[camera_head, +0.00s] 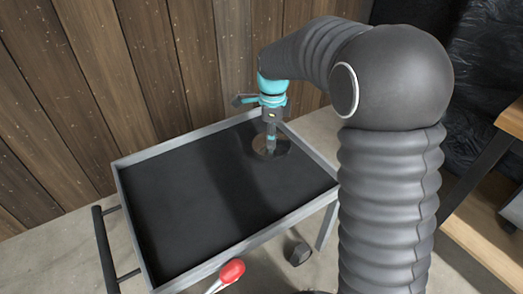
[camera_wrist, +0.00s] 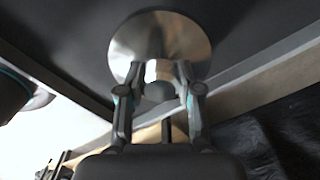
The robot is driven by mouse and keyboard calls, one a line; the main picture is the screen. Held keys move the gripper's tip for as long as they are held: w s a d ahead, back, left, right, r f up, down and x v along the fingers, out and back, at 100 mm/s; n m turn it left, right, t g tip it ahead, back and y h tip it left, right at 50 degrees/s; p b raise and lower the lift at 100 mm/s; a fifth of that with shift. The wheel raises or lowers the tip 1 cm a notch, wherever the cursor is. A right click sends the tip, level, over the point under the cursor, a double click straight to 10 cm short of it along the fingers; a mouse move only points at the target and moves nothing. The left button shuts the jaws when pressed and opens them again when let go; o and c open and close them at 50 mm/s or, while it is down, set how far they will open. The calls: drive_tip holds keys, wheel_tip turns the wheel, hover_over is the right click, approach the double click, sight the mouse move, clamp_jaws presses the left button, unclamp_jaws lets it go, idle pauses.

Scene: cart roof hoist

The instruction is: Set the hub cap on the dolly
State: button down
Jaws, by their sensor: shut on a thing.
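The hub cap (camera_wrist: 160,38) is a round, shiny metal disc with a raised knob in its middle. In the wrist view my gripper (camera_wrist: 160,78) has its two fingers closed on that knob. In the head view the hub cap (camera_head: 258,150) is a dull brownish disc at the far right part of the dolly, partly hidden by my gripper (camera_head: 271,146). The dolly (camera_head: 190,195) is a cart with a black top and a raised grey rim. The disc is over the black top, at or close to the surface; I cannot tell whether it touches.
The dolly's rim (camera_head: 330,187) stands up around the top, close to the right of the hub cap. A red-ended object (camera_head: 231,271) is at the front edge. A wooden wall (camera_head: 100,90) is behind. The left and middle of the top are clear.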

sight(263, 143)
drive_tip(key=shift+s+a+f, duration=0.1)
drive_tip(key=shift+a+f, duration=0.25)
drive_tip(key=shift+a, duration=0.25)
drive_tip(key=shift+a+f, duration=0.35)
drive_tip(key=shift+a, duration=0.2)
drive_tip(key=shift+f, duration=2)
drive_tip(key=shift+f, duration=0.2)
drive_tip(key=c, duration=0.8)
unclamp_jaws()
drive_tip(key=shift+o, duration=0.2)
drive_tip(key=shift+r, duration=0.1)
wheel_tip(263, 143, up, 11)
drive_tip(key=shift+r+p, duration=0.1)
drive_tip(key=shift+p, duration=0.2)
drive_tip(key=shift+r, duration=0.6)
